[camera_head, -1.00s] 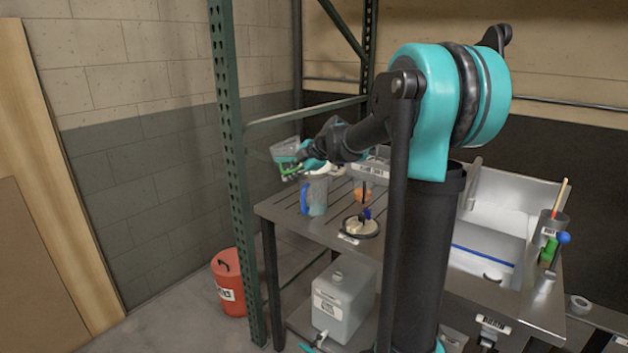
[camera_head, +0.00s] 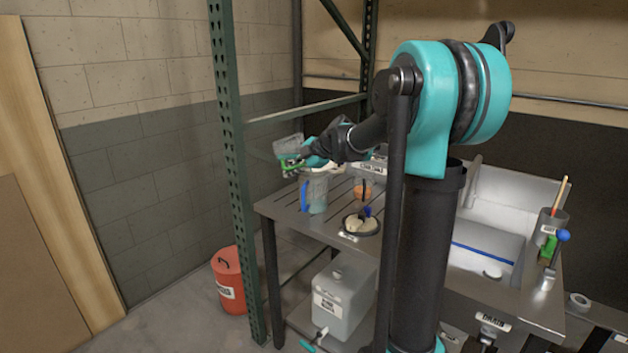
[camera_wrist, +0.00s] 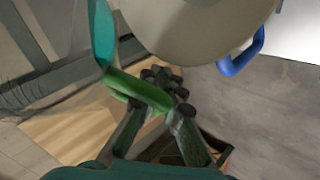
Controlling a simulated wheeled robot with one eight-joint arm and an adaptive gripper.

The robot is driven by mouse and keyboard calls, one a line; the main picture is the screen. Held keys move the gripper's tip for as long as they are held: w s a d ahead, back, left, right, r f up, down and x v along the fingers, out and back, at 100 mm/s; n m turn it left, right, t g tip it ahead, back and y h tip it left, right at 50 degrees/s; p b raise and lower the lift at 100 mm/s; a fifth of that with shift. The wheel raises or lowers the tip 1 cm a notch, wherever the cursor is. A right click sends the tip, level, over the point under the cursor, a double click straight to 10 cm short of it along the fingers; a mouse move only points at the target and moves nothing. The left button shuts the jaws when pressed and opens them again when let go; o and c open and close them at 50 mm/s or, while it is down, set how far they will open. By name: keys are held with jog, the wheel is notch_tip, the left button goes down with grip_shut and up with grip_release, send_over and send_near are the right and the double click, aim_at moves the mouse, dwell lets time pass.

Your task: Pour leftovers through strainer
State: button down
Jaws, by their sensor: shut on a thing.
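My gripper (camera_head: 303,160) is shut on the green handle of a clear greyish cup (camera_head: 288,146), held tilted above the left end of the steel table. In the wrist view my dark fingers (camera_wrist: 160,88) close on the green handle (camera_wrist: 135,88); the cup's contents are not clear. A clear jug with a blue handle (camera_head: 315,195) stands upright on the table just below and right of the cup. A pale round piece, seemingly the strainer (camera_head: 330,169), shows at the jug's top, partly behind my gripper. In the wrist view a pale round surface (camera_wrist: 195,28) appears beside the blue handle (camera_wrist: 242,52).
A round dish (camera_head: 361,225) with pale contents lies right of the jug, with an orange object (camera_head: 362,191) behind it. A green rack post (camera_head: 235,200) stands left of the table. A red canister (camera_head: 229,278) is on the floor. A sink (camera_head: 490,250) is at right.

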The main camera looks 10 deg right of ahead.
jog(key=shift+d+r+y+p, duration=0.2)
jog(key=shift+y+p, duration=0.1)
jog(key=shift+p, duration=0.1)
dwell(0.4)
jog(key=shift+a+r+m+y, duration=0.15)
jog(key=shift+r+m+y, duration=0.2)
jog(key=shift+y, duration=0.25)
dwell(1.0)
jog(key=f+h, duration=0.1)
jog(key=f+n+h, duration=0.1)
jog(key=h, duration=0.1)
jog(key=shift+a+f, duration=0.1)
jog(key=shift+a, duration=0.25)
jog(key=shift+h, duration=0.3)
